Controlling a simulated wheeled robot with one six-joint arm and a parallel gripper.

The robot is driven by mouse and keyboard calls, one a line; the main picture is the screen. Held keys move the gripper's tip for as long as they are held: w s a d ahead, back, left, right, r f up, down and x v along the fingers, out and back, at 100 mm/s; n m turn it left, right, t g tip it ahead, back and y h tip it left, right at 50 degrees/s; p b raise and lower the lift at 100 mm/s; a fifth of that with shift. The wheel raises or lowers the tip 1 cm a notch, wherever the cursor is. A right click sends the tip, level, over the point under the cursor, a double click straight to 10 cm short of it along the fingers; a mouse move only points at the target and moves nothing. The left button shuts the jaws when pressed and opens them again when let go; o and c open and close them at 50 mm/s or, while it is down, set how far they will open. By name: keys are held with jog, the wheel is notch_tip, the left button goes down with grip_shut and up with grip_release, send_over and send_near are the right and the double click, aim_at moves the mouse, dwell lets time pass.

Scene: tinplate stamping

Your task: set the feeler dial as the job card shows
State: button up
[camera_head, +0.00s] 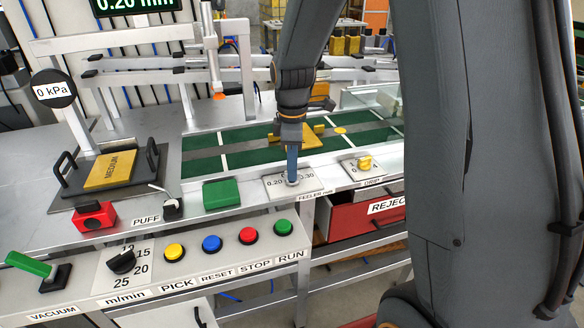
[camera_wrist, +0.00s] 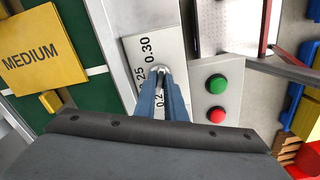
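The feeler dial plate (camera_head: 273,186) lies on the front rail of the bench, with 0.20 and 0.30 readable. In the wrist view the plate (camera_wrist: 135,47) shows 0.30, part of 0.25 and part of 0.20. My gripper (camera_head: 292,180) points down onto the dial's knob. In the wrist view my blue fingers (camera_wrist: 162,80) stand close together with the silver knob (camera_wrist: 161,70) between their tips; they look shut on it. The fingers hide the knob's pointer. A black sign (camera_head: 135,5) at top left reads 0.20 mm; I cannot tell whether it is the job card.
The button panel (camera_head: 190,262) with yellow, blue, red and green buttons is in front. A yellow part (camera_head: 364,163) stands on a small plate to the right. A green block (camera_head: 221,193) lies left of the dial.

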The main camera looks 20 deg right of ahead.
grip_shut()
jog(key=m+p, duration=0.1)
jog(key=m, duration=0.1)
jog(key=shift+r+m+p, duration=0.1)
jog(key=shift+m+p, duration=0.25)
jog(key=shift+m, duration=0.05)
jog(key=m+p, duration=0.1)
jog(key=m, duration=0.2)
jog(key=shift+m+p, duration=0.3)
jog(key=m+p, duration=0.1)
jog(key=m, duration=0.2)
jog(key=shift+m, duration=0.3)
jog(key=shift+m+p, duration=0.6)
jog(key=shift+m, duration=1.3)
